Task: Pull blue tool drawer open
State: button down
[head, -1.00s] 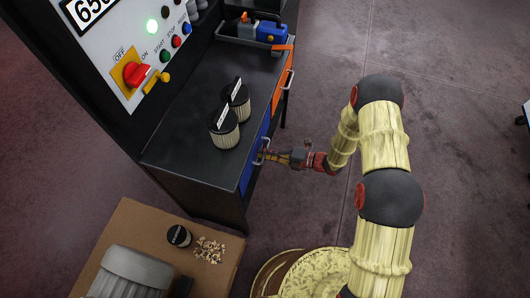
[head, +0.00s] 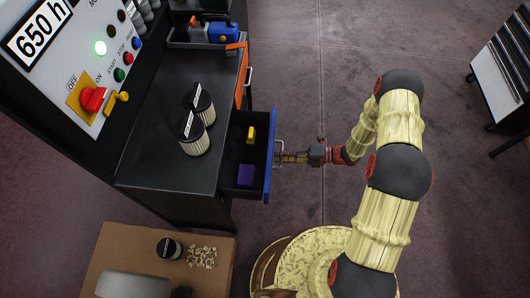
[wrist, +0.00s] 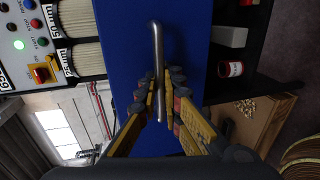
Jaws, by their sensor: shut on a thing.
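The blue tool drawer (head: 269,160) stands pulled out from the right side of the black cabinet. Inside it lie a yellow item (head: 251,134) and a purple block (head: 245,174). My gripper (head: 282,157) is at the drawer's outer face, shut on its metal handle. In the wrist view the blue drawer front (wrist: 188,45) fills the middle, and the silver handle bar (wrist: 157,45) runs between the fingers of my gripper (wrist: 162,100).
Two filter cartridges (head: 192,137) stand on the black cabinet top (head: 150,165). A tray with tools (head: 207,42) sits at its back. A cart (head: 505,70) stands at far right. Floor right of the drawer is clear.

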jog(key=shift+f+v, duration=0.25)
jog(key=shift+v, duration=0.9)
jog(key=shift+f+v, duration=0.2)
jog(key=shift+v, duration=0.95)
jog(key=shift+d, duration=0.1)
jog(key=c, duration=2.3)
grip_release()
jog(key=shift+d, duration=0.1)
jog(key=w+v, duration=0.1)
jog(key=v, duration=1)
jog(key=shift+s+d, duration=0.45)
